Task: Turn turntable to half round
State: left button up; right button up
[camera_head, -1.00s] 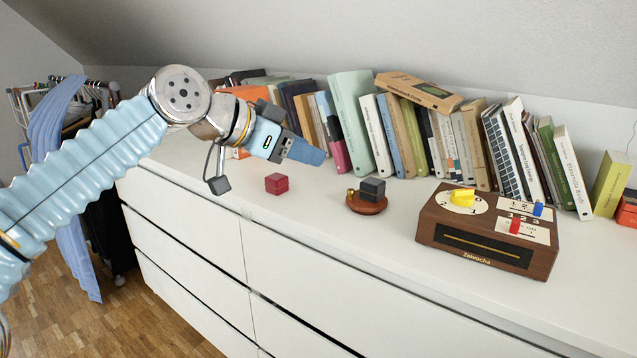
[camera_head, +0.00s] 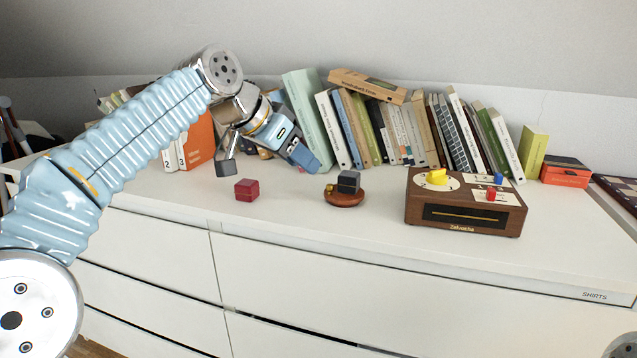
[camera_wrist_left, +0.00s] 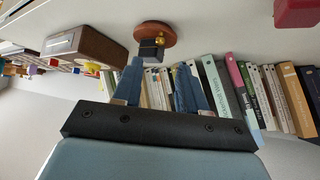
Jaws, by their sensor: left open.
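The turntable (camera_head: 344,200) is a small round reddish-brown disc on the white dresser top. A dark block (camera_head: 348,182) and a small gold knob (camera_head: 329,188) sit on it, the knob at the left. My left gripper (camera_head: 312,170) is open and empty, up and to the left of the turntable, pointing down toward it. In the left wrist view the turntable (camera_wrist_left: 155,28) shows upside down, beyond the two blue fingers (camera_wrist_left: 158,85), with the gold knob (camera_wrist_left: 161,41) on its near side. My right gripper is not in view.
A red cube (camera_head: 247,190) lies left of the turntable. A wooden box with dials and sliders (camera_head: 465,203) stands to the right. A row of books (camera_head: 400,130) lines the back. The dresser front edge (camera_head: 300,240) is clear.

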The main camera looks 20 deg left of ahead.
aim_at(330, 185)
pick_arm(q)
jog(key=x, duration=0.8)
jog(key=shift+b, duration=0.4)
grip_shut()
